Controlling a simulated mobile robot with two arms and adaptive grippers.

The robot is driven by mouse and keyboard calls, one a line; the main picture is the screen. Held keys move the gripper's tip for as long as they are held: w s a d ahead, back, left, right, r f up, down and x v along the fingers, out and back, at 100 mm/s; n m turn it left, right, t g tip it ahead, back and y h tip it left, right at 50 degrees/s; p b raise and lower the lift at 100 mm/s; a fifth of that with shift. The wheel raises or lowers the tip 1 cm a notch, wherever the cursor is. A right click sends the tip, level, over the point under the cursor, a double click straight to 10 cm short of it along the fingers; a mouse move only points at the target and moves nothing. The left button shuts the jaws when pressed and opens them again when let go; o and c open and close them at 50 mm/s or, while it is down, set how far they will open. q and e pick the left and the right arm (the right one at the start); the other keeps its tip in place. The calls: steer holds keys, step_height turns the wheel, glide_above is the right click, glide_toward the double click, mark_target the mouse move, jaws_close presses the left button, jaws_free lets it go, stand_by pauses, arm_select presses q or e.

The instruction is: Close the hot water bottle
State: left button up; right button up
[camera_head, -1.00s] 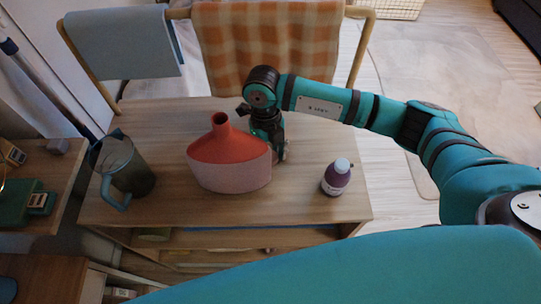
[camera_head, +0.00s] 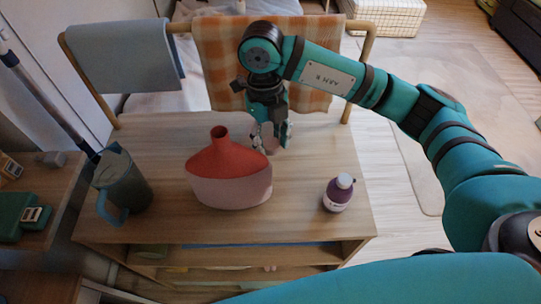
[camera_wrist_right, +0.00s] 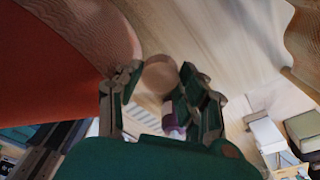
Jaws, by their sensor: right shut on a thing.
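The hot water bottle (camera_head: 229,176) stands upright on the wooden table, red on top and pale pink below, with its neck open at the top. It also shows in the right wrist view (camera_wrist_right: 50,65) at the left. My right gripper (camera_head: 271,143) is just behind and right of the bottle, above the table. It is shut on a small round pinkish stopper (camera_wrist_right: 160,74), held between the fingertips in the right wrist view. The stopper is mostly hidden by the fingers in the head view. My left gripper is not in view.
A dark jug with a blue handle (camera_head: 124,181) stands left on the table (camera_head: 160,222). A purple bottle with a white cap (camera_head: 338,194) stands at the right. Towels hang on a rail (camera_head: 182,27) behind the table. The tabletop between bottle and purple bottle is clear.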

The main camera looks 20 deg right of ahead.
mark_target(271, 143)
step_height(271, 143, up, 6)
steer(key=shift+r, duration=0.25)
